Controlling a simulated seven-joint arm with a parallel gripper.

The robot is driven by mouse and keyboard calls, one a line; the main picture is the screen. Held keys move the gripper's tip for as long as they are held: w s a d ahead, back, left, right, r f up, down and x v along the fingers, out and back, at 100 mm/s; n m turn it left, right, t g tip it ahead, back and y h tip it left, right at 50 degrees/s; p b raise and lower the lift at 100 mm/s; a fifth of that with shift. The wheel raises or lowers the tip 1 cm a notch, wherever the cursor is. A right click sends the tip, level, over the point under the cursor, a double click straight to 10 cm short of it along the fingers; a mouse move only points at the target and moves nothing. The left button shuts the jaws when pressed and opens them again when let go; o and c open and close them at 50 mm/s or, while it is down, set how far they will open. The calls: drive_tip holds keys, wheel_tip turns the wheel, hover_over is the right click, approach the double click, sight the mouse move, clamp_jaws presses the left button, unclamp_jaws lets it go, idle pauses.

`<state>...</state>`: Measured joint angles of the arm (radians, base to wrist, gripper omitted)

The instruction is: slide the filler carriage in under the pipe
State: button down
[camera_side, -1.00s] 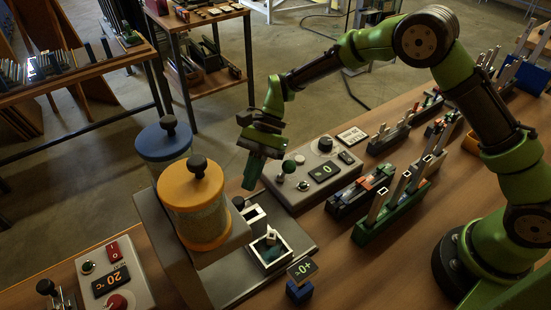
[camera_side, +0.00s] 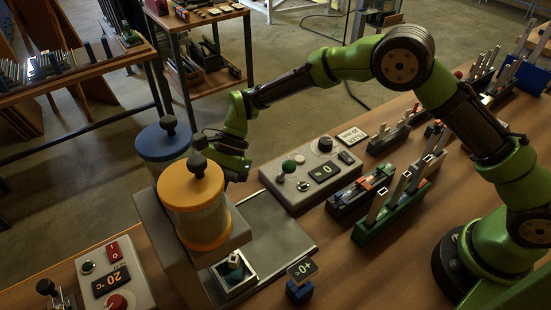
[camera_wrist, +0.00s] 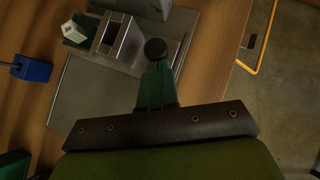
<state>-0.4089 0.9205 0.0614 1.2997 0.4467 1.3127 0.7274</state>
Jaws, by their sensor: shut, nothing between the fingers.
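The filler carriage (camera_side: 231,281) shows in the side view as a white-rimmed box with a small pale block in it, at the foot of the hopper stand. The stand hides part of it. In the wrist view the carriage (camera_wrist: 112,37) is a metal box with a pale rim, beside the black handle knob (camera_wrist: 155,48). My gripper (camera_side: 238,177) is low behind the orange-lidded hopper. In the wrist view my gripper (camera_wrist: 156,68) is shut and empty, its green fingertips at the knob. I cannot tell whether they touch. The pipe is hidden.
The orange-lidded hopper (camera_side: 193,203) and its grey housing (camera_side: 190,265) stand close left of my gripper. A control box (camera_side: 312,174) is to the right. A small display on a blue stand (camera_side: 299,291) is in front. The grey plate (camera_side: 272,238) is bare on its right.

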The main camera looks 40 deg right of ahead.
drive_tip(key=shift+s+a, duration=0.15)
drive_tip(key=shift+a, duration=0.55)
drive_tip(key=w+d, duration=0.2)
drive_tip(key=d, duration=0.1)
drive_tip(key=d+r, duration=0.1)
drive_tip(key=shift+w+d, duration=0.35)
drive_tip(key=shift+w, duration=0.05)
drive_tip(key=v, duration=0.9)
drive_tip(key=s+d+r+n+t+h, duration=0.3)
drive_tip(key=s+d+r+n+t, duration=0.1)
drive_tip(key=s+d, duration=0.7)
drive_tip(key=s+d+r+n+t+h, duration=0.2)
drive_tip(key=s+d+r+n+t, duration=0.2)
drive_tip(key=s+d+r+t, duration=0.3)
drive_tip(key=s+d+r, duration=0.1)
drive_tip(key=s+d, duration=0.4)
drive_tip(key=shift+r+n+h, duration=0.3)
drive_tip(key=shift+r+h, duration=0.1)
